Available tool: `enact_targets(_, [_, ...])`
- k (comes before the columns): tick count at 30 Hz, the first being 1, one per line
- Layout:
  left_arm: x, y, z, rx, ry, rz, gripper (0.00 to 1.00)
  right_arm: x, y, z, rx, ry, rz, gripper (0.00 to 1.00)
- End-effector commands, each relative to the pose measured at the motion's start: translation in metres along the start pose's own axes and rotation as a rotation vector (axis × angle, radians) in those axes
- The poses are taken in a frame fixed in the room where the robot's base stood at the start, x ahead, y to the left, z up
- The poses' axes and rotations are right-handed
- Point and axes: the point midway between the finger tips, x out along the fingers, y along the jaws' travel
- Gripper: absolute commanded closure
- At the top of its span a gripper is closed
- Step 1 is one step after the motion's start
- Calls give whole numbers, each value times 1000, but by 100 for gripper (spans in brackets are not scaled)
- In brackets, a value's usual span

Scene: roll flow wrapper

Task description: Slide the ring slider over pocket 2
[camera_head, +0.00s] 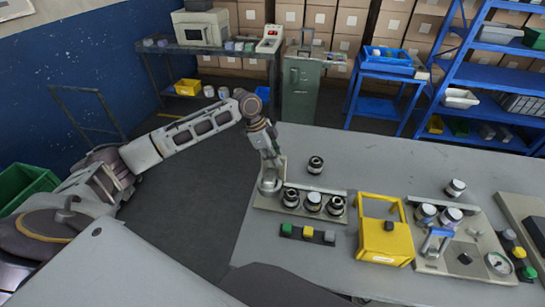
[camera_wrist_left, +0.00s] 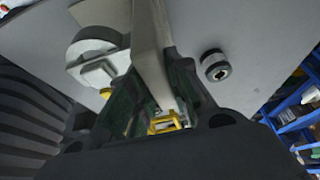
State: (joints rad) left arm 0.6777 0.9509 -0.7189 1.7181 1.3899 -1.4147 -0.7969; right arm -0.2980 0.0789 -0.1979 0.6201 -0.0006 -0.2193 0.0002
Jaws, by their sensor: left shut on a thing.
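My left gripper (camera_head: 268,184) is at the left end of a grey fixture (camera_head: 263,203) on the table. In the left wrist view its fingers (camera_wrist_left: 165,112) are shut on a pale grey upright piece (camera_wrist_left: 150,50), which seems to be part of the ring slider. A pale round part with a block on it (camera_wrist_left: 92,62) shows beside the fingers. The pocket numbers cannot be read. My right gripper is not in view.
A loose roll (camera_head: 315,165) stands behind the fixture. A button strip (camera_head: 307,233) lies in front. A yellow box with a handle (camera_head: 385,243) stands right of it, then a plate with a gauge (camera_head: 499,263). The table's back middle is clear.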

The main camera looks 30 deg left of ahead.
Motion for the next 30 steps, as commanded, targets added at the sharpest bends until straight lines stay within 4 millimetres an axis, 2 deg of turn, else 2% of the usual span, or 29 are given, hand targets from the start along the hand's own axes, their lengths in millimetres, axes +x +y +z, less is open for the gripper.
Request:
enact_targets(7, [7, 1, -24, 1, 3, 3, 100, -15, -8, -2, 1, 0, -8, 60])
enact_targets(21, [35, 1, -94, 2, 5, 3, 100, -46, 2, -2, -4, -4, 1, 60])
enact_targets(30, [52, 1, -132, 1, 4, 2, 100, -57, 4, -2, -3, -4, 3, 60])
